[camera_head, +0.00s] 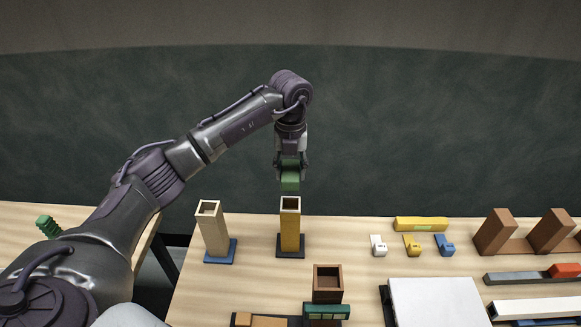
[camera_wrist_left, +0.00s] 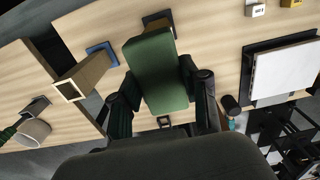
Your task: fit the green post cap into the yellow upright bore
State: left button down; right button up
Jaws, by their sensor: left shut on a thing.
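The green post cap (camera_head: 290,179) is held in my left gripper (camera_head: 290,170), whose fingers are shut on it. The cap hangs upright just above the yellow upright (camera_head: 290,232), with a small gap between the cap's lower end and the open square bore. The yellow upright stands on a dark base plate. In the left wrist view the green post cap (camera_wrist_left: 156,72) fills the middle between the fingers and hides the yellow upright's bore; a dark base edge shows behind it. My right gripper is not in view.
A beige upright (camera_head: 212,232) with an open top stands on a blue base to the left. A brown square box (camera_head: 327,283) stands in front, near a green block (camera_head: 326,313). White, yellow and blue small pieces and a yellow bar (camera_head: 420,224) lie to the right. A white slab (camera_head: 435,303) is at front right.

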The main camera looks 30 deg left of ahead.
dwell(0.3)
pick_arm(q)
jog(key=shift+f+b, duration=1.4)
jog(key=shift+f, duration=0.9)
jog(key=shift+f, duration=0.1)
jog(key=shift+f+b, duration=0.3)
jog(key=shift+b, duration=0.1)
jog(key=shift+f+b, duration=1.1)
jog(key=shift+f, duration=0.55)
